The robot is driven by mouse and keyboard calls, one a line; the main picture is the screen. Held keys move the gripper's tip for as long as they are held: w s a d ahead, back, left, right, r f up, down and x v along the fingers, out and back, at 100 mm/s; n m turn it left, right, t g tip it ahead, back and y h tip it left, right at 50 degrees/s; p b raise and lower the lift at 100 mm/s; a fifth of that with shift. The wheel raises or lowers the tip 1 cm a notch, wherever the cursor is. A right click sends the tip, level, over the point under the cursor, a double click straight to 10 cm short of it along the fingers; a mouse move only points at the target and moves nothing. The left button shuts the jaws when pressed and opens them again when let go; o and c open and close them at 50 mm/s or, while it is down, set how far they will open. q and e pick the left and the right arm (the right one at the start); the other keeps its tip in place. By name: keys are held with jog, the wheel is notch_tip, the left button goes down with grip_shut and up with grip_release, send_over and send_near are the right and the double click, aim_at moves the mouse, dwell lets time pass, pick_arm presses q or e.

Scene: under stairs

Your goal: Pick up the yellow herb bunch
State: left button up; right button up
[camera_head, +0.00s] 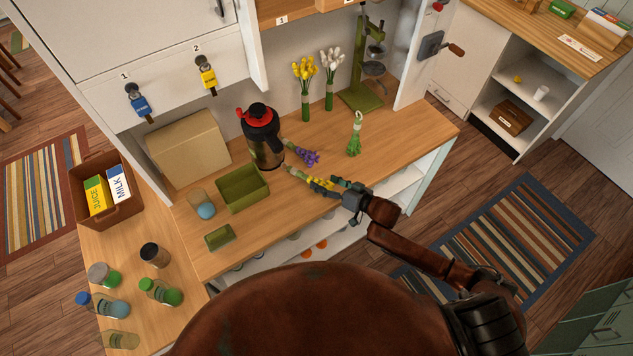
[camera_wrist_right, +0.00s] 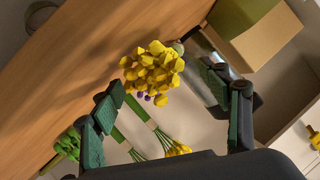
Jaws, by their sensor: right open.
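The yellow herb bunch (camera_head: 320,184) lies on the wooden counter, its yellow heads toward my right gripper (camera_head: 338,186) and its stem pointing left toward the flask. In the wrist view its yellow heads (camera_wrist_right: 150,70) show large, just beyond and between the open fingers of the right gripper (camera_wrist_right: 160,95). The fingers stand apart and hold nothing; I cannot tell whether they touch the bunch. Its stem is mostly hidden in the wrist view. My left gripper is not in view.
A purple bunch (camera_head: 305,156) lies just behind, near the black flask (camera_head: 263,140). Upright yellow (camera_head: 304,72) and white (camera_head: 331,65) bunches stand at the back. A green box (camera_head: 242,188) is left.

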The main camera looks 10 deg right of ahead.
jog(key=c, duration=1.3)
jog(key=shift+c, duration=0.2)
jog(key=shift+r, duration=0.5)
notch_tip(320, 180, up, 2)
jog(key=shift+r, duration=0.15)
jog(key=s+a+r+b, duration=0.1)
jog(key=s+a+r, duration=0.5)
jog(key=s+r, duration=0.3)
jog(key=s, duration=0.3)
jog(key=shift+s+r, duration=0.35)
